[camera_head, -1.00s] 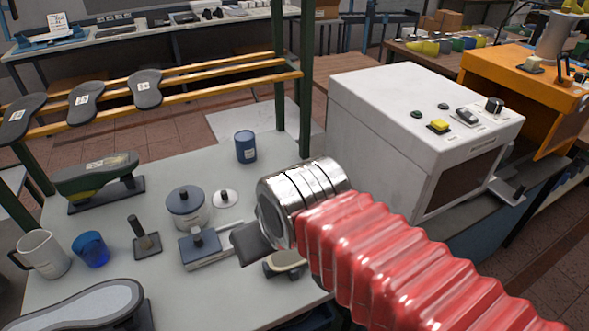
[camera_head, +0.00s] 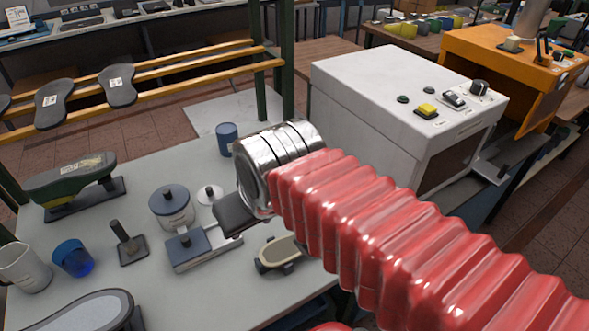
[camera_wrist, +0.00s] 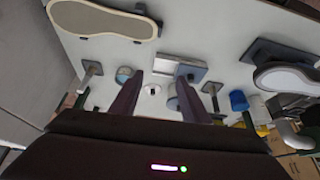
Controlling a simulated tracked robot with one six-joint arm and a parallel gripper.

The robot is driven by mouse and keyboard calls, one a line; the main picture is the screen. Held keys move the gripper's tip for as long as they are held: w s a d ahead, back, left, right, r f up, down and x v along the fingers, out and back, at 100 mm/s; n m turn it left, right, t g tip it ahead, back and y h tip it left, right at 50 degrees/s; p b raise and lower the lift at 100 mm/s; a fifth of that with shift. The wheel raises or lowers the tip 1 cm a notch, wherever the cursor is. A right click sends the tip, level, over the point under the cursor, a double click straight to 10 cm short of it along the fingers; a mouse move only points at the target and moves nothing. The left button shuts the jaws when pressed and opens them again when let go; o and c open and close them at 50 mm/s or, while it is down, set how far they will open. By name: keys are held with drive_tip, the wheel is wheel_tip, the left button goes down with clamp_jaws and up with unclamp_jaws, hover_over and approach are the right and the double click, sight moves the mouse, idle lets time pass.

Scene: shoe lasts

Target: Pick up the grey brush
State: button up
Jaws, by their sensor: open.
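The grey brush (camera_head: 279,254), with a pale beige face and a grey rim, lies on the table just below and right of my gripper in the head view. In the wrist view, the brush (camera_wrist: 102,20) is large at the top left, left of the fingers. My gripper (camera_head: 236,214) hangs above the table beside the blue-and-grey tool, its far side hidden by the metal wrist. In the wrist view, my gripper (camera_wrist: 158,80) has its two dark fingers apart, with nothing held between them.
A blue-and-grey tool (camera_head: 188,247) and a lidded pot (camera_head: 171,207) stand left of the brush. A handled stamp (camera_head: 128,246), a blue cup (camera_head: 73,259) and a mug (camera_head: 23,268) are farther left. A white machine (camera_head: 375,112) stands behind on the right.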

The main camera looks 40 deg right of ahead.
drive_tip(key=w+d+r+m+g, duration=0.2)
drive_tip(key=w+d+r+g, duration=0.15)
drive_tip(key=w+d, duration=0.9)
drive_tip(key=w+d+f, duration=0.1)
drive_tip(key=w+d, duration=0.2)
drive_tip(key=d, duration=0.1)
drive_tip(key=w+d+f+m+g, duration=0.1)
drive_tip(key=w+d+f, duration=0.1)
drive_tip(key=w+d, duration=0.2)
drive_tip(key=w+d+f+m, duration=0.1)
drive_tip(key=w+d+f, duration=0.1)
drive_tip(key=d, duration=0.3)
drive_tip(key=shift+w+f+g, duration=0.25)
drive_tip(key=shift+w+g, duration=0.1)
drive_tip(key=shift+w, duration=0.45)
drive_tip(key=shift+w+d+f, duration=0.15)
drive_tip(key=shift+d+f, duration=0.1)
drive_tip(key=shift+d, duration=0.15)
drive_tip(key=shift+f, duration=4.3)
